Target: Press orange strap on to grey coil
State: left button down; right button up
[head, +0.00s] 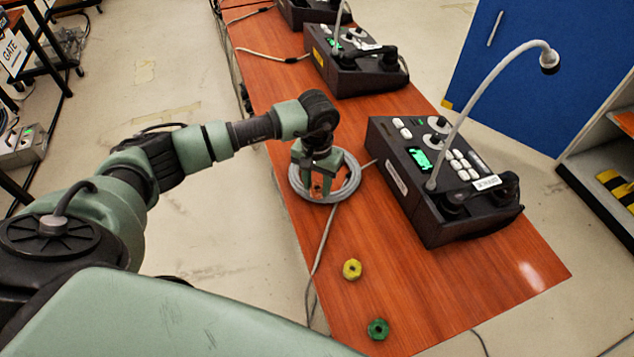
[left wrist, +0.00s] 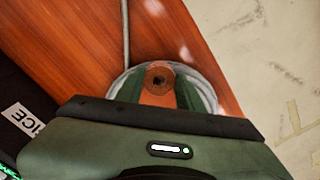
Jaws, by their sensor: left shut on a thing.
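The grey coil (head: 353,184) of cable lies on the wooden table, left of the nearest paging phone. My left gripper (head: 318,188) points down over the coil's middle. It is shut on the orange strap (head: 317,181), of which only a small part shows between the fingers. In the left wrist view the orange strap (left wrist: 158,85) sits between my green fingers (left wrist: 159,97), with a dark round spot on it. The grey coil (left wrist: 207,92) curves around behind them there. I cannot tell whether strap and coil touch. My right gripper is not in view.
A paging phone (head: 405,172) with a gooseneck microphone stands right of the coil; another (head: 350,66) stands farther back. A yellow knob-like piece (head: 352,269) and a green one (head: 378,329) lie on the near table (head: 440,290). A cable runs from the coil toward the front.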

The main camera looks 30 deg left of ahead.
aim_at(317, 187)
pick_arm(q)
jog(key=shift+f+b, duration=0.3)
dwell(0.8)
jog(key=shift+s+f, duration=0.1)
dwell(0.5)
jog(key=c, duration=0.8)
grip_release()
jog(key=shift+c, duration=0.2)
jog(key=o, duration=0.5)
jog(key=shift+r, duration=0.2)
jog(key=shift+r+p, duration=1.45)
jog(key=shift+r, duration=1.95)
